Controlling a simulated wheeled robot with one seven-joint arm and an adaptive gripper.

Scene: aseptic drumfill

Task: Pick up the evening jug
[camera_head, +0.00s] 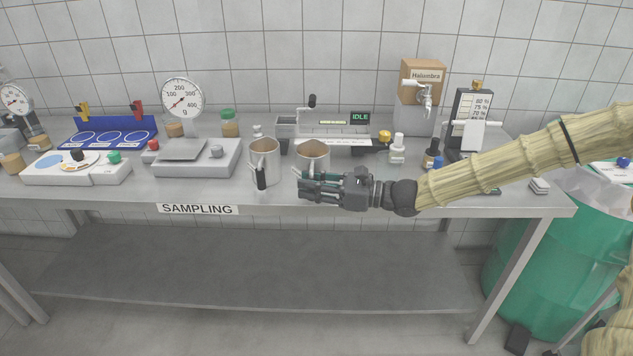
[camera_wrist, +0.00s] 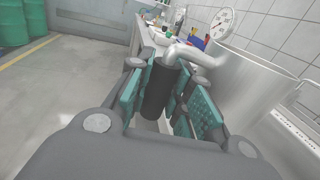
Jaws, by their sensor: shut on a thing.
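Two steel jugs with dark handles are on the sampling bench (camera_head: 110,192). The left jug (camera_head: 264,152) stands upright with its black handle (camera_head: 261,178) facing the front. The right jug (camera_head: 313,150) is upright just behind my gripper (camera_head: 312,187), which hides its lower part and handle. In the wrist view, a black handle (camera_wrist: 160,92) on a bent steel arm lies between the teal finger pads of my gripper (camera_wrist: 168,100). The jaws are shut on it. The jug's steel wall (camera_wrist: 245,88) rises to the right. No label tells which jug is the evening one.
Small bottles, including a white one (camera_head: 397,150), stand to the right. A green drum (camera_head: 560,260) stands beyond the bench's right end.

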